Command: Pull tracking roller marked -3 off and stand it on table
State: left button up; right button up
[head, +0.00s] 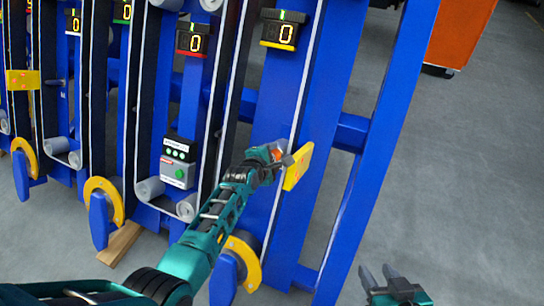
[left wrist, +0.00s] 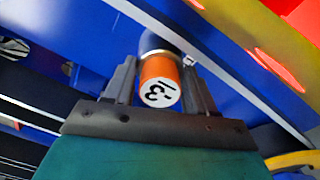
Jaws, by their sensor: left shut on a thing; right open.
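The tracking roller marked -3 (left wrist: 160,82) shows in the left wrist view as an orange cylinder with a white end face and a dark shaft behind it. My left gripper (head: 281,153) is shut on it, one finger on each side, beside the blue upright of the chassis. In the head view only a small orange patch of the roller (head: 276,151) shows; the fingers hide the rest. Whether the roller still sits on its mount cannot be told. My right gripper (head: 378,275) is open and empty at the lower right, over the floor. No table is in view.
A yellow plate (head: 298,167) sticks out from the upright just right of my left gripper. Blue chassis beams (head: 375,165) stand around it. A green-and-grey control box (head: 177,163) and several displays (head: 285,32) are on the chassis.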

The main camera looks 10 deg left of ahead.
pick_arm(q)
jog(key=p+v, duration=0.3)
jog(key=p, duration=0.1)
jog(key=shift+s+a+r, duration=0.1)
jog(key=shift+s+r, duration=0.15)
jog(key=shift+r, duration=0.15)
jog(key=shift+s+r+p, duration=0.2)
jog(key=shift+s+p, duration=0.05)
jog(key=shift+p, duration=0.4)
grip_shut()
jog(key=shift+p+v, duration=2.75)
jog(key=shift+p, duration=0.15)
pick_arm(e)
notch_tip(320, 180, up, 7)
jog(key=s+d, duration=0.1)
jog(key=d, duration=0.1)
jog(key=shift+s+d+h, duration=0.25)
jog(key=shift+d+h, duration=0.05)
jog(key=shift+h, duration=0.1)
